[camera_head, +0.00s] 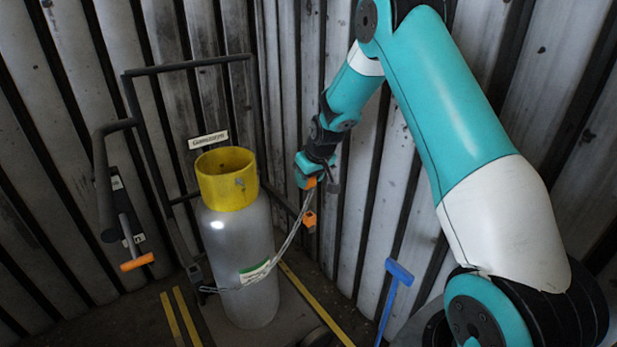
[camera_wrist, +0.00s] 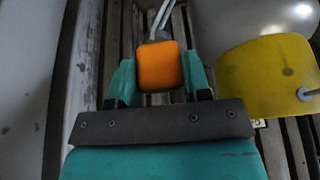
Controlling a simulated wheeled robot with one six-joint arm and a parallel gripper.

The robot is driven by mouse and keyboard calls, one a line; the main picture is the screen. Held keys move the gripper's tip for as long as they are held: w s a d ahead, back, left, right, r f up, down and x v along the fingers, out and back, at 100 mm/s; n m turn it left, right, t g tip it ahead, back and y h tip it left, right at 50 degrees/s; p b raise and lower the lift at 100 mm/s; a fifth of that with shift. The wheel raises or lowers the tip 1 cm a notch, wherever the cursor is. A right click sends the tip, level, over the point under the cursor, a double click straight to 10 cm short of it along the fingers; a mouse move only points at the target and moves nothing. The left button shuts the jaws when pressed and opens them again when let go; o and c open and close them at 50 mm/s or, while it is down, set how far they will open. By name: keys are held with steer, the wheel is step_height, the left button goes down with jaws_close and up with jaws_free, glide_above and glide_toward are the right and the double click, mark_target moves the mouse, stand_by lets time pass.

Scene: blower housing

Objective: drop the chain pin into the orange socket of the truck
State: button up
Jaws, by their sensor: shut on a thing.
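The chain pin has an orange block-shaped head (camera_wrist: 158,66) that sits between the two teal fingers of my gripper (camera_wrist: 157,80) in the wrist view. In the head view my gripper (camera_head: 311,181) is shut on it, to the right of the cylinder's yellow collar. A grey chain (camera_head: 290,240) hangs from the pin and runs down across the front of the cylinder. A small orange piece, apparently the truck's socket (camera_head: 309,220), shows below my gripper, apart from the pin. The socket's opening and the pin's shank cannot be made out. The truck (camera_head: 190,66) has a dark tubular frame.
A grey gas cylinder (camera_head: 238,255) with a yellow collar (camera_head: 226,178) stands on the truck. A blue T-handle (camera_head: 398,272) stands at the right, and an orange grip (camera_head: 137,262) is at the left. Corrugated walls close in behind. Yellow stripes (camera_head: 316,308) mark the floor.

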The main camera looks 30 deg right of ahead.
steer(key=shift+f+b, duration=3)
steer(key=shift+f, duration=1.35)
steer(key=shift+f, duration=0.15)
steer(key=o, duration=1)
